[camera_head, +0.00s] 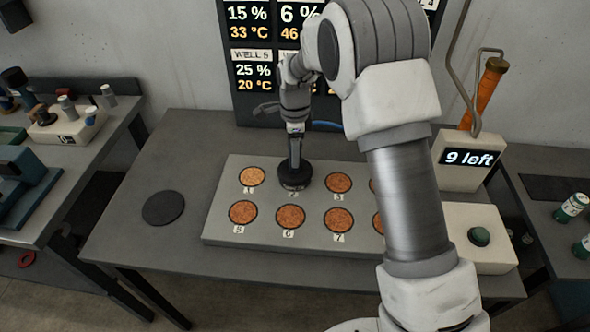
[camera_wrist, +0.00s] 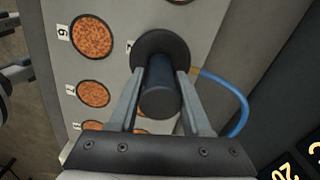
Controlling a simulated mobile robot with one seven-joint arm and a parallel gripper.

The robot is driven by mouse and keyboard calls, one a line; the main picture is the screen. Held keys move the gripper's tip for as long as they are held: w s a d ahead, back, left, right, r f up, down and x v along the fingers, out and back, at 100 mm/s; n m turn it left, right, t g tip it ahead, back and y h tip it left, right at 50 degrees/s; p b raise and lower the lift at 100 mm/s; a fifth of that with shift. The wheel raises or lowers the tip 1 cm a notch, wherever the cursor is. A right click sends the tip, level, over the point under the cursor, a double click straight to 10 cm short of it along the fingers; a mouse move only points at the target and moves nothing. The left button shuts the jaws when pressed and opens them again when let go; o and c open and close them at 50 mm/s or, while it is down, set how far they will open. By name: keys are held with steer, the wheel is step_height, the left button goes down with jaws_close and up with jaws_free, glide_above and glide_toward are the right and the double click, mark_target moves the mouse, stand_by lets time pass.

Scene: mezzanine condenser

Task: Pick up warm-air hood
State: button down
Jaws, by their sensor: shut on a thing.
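The warm-air hood (camera_head: 294,177) is a black round cap with an upright stem. It sits over the second well in the back row of the grey well block (camera_head: 222,222). In the wrist view the hood's wide round rim (camera_wrist: 150,44) shows behind its dark stem (camera_wrist: 161,96). My gripper (camera_head: 295,140) comes down from above and is shut on the stem. Its two fingers lie on either side of the stem in the wrist view (camera_wrist: 161,80). Whether the hood's rim touches the block or is just above it, I cannot tell. The well under the hood is hidden.
Several open wells of orange-brown grains (camera_head: 338,182) surround the hood. A flat black disc (camera_head: 163,208) lies left of the block. A blue hose (camera_wrist: 240,108) curves beside the hood. A box reading "9 left" (camera_head: 470,165) stands right. A wall display (camera_head: 255,70) is behind.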

steer(key=shift+r, duration=0.25)
stand_by(0.7)
